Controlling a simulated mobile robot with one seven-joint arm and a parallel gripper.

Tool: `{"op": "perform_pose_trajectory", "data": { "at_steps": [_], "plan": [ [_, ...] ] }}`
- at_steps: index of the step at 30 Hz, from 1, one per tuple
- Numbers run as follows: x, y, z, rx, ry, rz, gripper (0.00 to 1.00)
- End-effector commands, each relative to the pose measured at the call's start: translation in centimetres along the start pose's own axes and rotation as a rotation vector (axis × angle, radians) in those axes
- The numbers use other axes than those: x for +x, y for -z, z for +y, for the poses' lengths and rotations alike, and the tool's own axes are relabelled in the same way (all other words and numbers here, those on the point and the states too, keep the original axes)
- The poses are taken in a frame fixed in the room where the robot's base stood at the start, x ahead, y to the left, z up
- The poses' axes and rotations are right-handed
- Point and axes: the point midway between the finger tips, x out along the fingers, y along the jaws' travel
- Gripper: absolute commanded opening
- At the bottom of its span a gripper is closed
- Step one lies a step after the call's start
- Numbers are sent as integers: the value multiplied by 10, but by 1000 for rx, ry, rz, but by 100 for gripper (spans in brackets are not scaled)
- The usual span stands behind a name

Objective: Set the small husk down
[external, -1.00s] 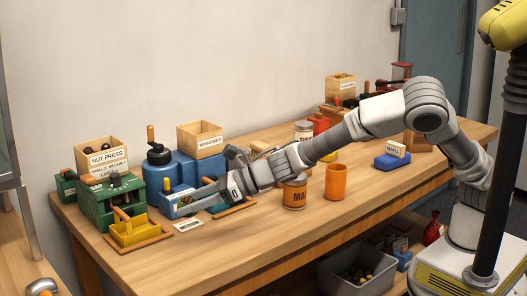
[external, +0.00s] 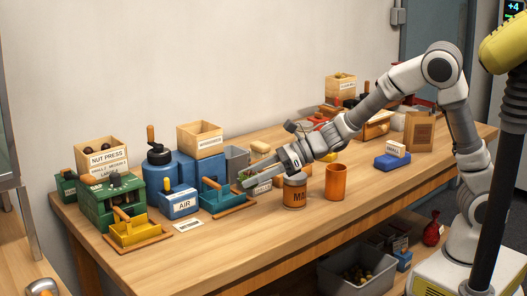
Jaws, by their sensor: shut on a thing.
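My gripper (external: 249,180) is above the middle of the bench, between the teal tray and the labelled can. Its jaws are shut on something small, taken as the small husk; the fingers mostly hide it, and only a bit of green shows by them. A blue block with a card reading SMALL (external: 396,150) stands farther right on the bench, well apart from my gripper.
A teal tray with a wooden handle (external: 226,199) and a blue AIR box (external: 180,205) stand left of my gripper. A tin can (external: 294,196) and an orange cup (external: 335,182) stand to its right. A grey bin (external: 237,158) is behind.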

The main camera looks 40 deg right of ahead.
Motion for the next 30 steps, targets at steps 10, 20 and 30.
{"op": "perform_pose_trajectory", "data": {
  "at_steps": [10,20,30],
  "plan": [
    [-60,13,3,-36,-87,-2,4],
    [-60,23,20,-49,-123,2,4],
    [9,44,72,-49,-124,1,4]
  ]
}}
